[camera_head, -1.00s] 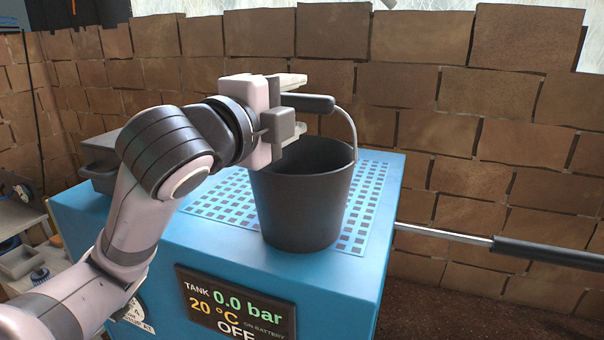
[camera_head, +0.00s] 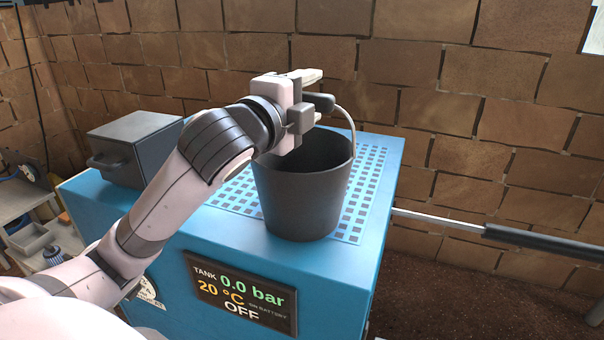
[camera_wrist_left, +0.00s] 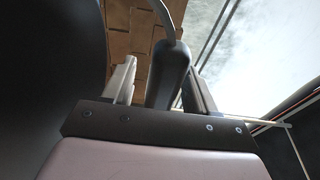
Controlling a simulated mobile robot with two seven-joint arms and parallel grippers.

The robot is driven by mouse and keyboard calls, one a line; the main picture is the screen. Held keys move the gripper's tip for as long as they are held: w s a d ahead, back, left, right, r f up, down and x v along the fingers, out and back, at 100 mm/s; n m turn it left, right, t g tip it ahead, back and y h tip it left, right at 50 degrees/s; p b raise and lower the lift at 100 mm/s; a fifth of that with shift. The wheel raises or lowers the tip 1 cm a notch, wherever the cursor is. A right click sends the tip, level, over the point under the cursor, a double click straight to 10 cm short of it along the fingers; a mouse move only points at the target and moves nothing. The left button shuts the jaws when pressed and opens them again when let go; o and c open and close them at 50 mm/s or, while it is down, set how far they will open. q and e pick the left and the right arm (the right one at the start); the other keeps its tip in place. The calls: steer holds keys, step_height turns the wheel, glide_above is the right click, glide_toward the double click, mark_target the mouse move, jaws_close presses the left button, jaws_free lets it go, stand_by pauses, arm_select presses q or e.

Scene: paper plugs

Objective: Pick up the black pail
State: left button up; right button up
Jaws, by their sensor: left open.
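The black pail (camera_head: 302,195) stands upright on the perforated top of the blue machine. Its wire bail (camera_head: 348,125) is raised, with a dark grip (camera_head: 322,102) at the top. My left gripper (camera_head: 316,96) is above the pail's rim at the grip, with its fingers pointing right. In the left wrist view, the dark grip (camera_wrist_left: 168,75) lies between the two open fingers of the left gripper (camera_wrist_left: 162,78), with a gap on the side of the pale finger; whether the other finger touches it I cannot tell. My right gripper is not in view.
The blue machine (camera_head: 90,200) has a display panel (camera_head: 240,292) on its front. A dark grey box (camera_head: 130,145) stands at its back left. A black-handled bar (camera_head: 540,245) sticks out to the right. A brick wall (camera_head: 480,90) rises behind.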

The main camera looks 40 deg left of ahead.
arm_select(q)
steer(key=shift+w, duration=0.1)
jaws_close()
steer(key=shift+r, duration=0.2)
